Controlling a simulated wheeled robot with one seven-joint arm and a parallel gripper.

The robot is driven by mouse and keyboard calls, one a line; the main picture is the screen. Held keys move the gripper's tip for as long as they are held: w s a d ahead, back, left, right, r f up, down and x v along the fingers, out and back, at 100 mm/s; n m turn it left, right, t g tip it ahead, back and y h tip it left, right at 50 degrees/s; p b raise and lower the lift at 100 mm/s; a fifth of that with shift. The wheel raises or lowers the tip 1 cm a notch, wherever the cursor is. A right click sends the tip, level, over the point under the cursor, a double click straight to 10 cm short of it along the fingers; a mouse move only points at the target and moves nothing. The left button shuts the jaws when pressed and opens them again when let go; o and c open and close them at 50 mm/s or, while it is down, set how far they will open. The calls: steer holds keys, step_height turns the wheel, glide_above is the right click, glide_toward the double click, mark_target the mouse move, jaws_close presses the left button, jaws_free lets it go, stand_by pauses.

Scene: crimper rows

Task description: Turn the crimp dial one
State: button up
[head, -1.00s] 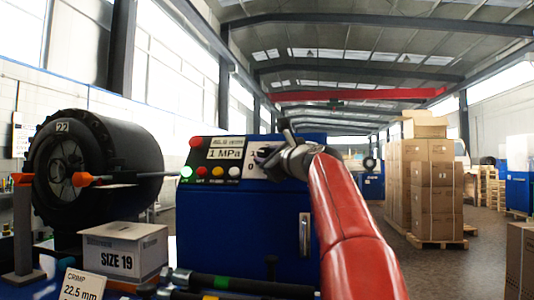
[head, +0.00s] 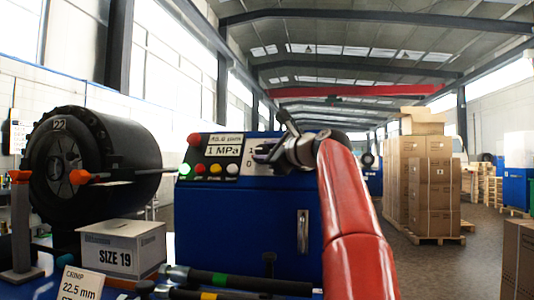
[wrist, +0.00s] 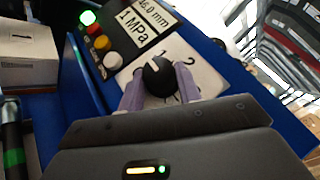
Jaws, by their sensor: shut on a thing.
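The crimp dial (wrist: 158,80) is a round black knob with a white mark, on a white plate with the numerals 1 and 2 showing. In the wrist view the two pale purple fingers of my gripper (wrist: 159,74) are on either side of the knob, shut on it. The white mark points up and slightly left in that view; I cannot tell exactly which numeral it lines up with. In the head view my gripper (head: 268,152) is at the right of the control panel and hides most of the dial.
The blue control cabinet (head: 245,225) carries a display (head: 224,150) reading 1 MPa and several coloured buttons. A black crimping head (head: 95,165) stands at the left. A SIZE 19 box (head: 120,250) and hoses lie in front. Stacked cartons (head: 430,180) stand right.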

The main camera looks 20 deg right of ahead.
steer(key=o, duration=1)
steer(key=shift+s, duration=0.1)
steer(key=b+v, duration=0.2)
steer(key=v, duration=0.5)
steer(key=shift+s, duration=0.3)
